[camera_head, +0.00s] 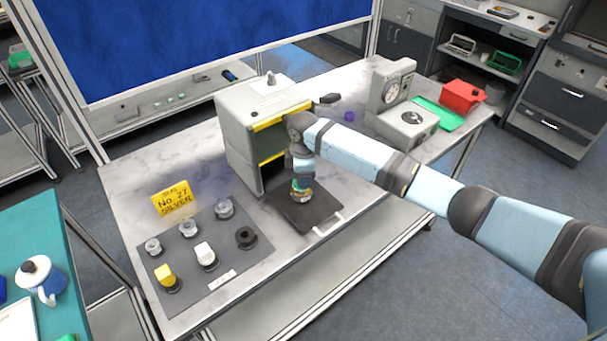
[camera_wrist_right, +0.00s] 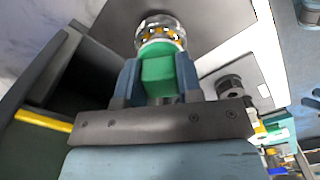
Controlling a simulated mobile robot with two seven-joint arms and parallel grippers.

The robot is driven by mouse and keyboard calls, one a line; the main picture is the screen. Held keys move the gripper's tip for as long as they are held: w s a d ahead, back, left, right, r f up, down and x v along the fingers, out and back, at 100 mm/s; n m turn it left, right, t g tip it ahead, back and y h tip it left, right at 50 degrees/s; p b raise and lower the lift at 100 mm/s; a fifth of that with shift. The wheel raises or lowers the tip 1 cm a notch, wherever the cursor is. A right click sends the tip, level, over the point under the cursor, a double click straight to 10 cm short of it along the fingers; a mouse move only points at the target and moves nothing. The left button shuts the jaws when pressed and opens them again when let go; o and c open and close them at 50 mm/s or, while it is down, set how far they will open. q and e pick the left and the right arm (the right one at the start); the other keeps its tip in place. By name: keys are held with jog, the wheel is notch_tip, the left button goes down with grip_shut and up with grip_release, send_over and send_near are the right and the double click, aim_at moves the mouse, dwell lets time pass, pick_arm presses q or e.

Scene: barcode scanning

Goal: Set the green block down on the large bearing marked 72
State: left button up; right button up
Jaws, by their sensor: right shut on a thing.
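My right gripper (camera_head: 301,177) points down over the black tray (camera_head: 322,212) in front of the grey machine. It is shut on the green block (camera_wrist_right: 158,76), which sits between its two fingers in the right wrist view. A shiny bearing (camera_wrist_right: 160,24) with a metal ring and golden parts lies just beyond the block's far end. In the head view the bearing (camera_head: 301,195) shows small beneath the gripper, on the tray. I cannot tell whether block and bearing touch, and no number on the bearing is readable. My left gripper is not in view.
The grey machine (camera_head: 240,135) with yellow edges stands close behind the tray. A grey mat (camera_head: 222,276) at left holds several fittings and coloured blocks, near a yellow sign (camera_head: 173,198). A gauge device (camera_head: 391,88), green tray (camera_head: 440,116) and red bin (camera_head: 461,95) stand at right.

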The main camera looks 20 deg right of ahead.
jog(key=shift+f, duration=0.4)
dwell(0.3)
jog(key=shift+f+p, duration=0.4)
jog(key=shift+f, duration=0.2)
jog(key=o, duration=1.4)
